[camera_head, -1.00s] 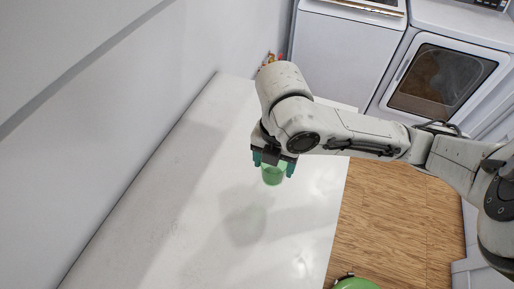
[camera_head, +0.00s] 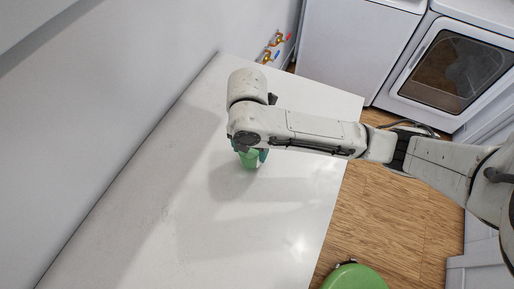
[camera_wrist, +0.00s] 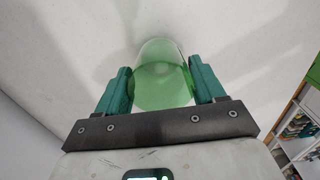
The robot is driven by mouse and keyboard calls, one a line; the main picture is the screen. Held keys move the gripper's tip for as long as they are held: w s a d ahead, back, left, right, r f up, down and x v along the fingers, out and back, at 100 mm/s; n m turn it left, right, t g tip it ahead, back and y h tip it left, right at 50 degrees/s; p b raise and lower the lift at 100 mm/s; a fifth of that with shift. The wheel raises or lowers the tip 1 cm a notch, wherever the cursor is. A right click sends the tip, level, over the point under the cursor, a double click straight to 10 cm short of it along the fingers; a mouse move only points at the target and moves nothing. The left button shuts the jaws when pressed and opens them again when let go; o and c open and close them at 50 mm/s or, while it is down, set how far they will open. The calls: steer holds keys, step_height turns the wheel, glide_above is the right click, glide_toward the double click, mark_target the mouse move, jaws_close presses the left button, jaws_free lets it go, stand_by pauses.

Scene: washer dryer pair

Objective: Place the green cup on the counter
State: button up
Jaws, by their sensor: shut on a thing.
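The translucent green cup (camera_head: 250,159) is between the fingers of my gripper (camera_head: 249,153), over the white counter (camera_head: 190,215). In the wrist view the green cup (camera_wrist: 163,75) sits between the two teal fingertips of my gripper (camera_wrist: 162,90), which is shut on it. The counter surface (camera_wrist: 90,40) fills the background there. My arm hides the cup's upper part in the head view. I cannot tell whether the cup's base touches the counter.
A washer (camera_head: 350,50) and a dryer (camera_head: 455,70) stand beyond the counter. Brass taps (camera_head: 272,47) are on the wall. A green round object (camera_head: 354,277) is at the bottom over the wood floor (camera_head: 400,215). The counter around the cup is clear.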

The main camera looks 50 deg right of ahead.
steer(key=shift+s+a+f, duration=0.1)
steer(key=shift+s+f, duration=0.15)
steer(key=shift+f, duration=0.25)
steer(key=shift+w+f, duration=0.1)
steer(key=shift+w, duration=0.05)
steer(key=o, duration=1)
steer(key=shift+f, duration=0.15)
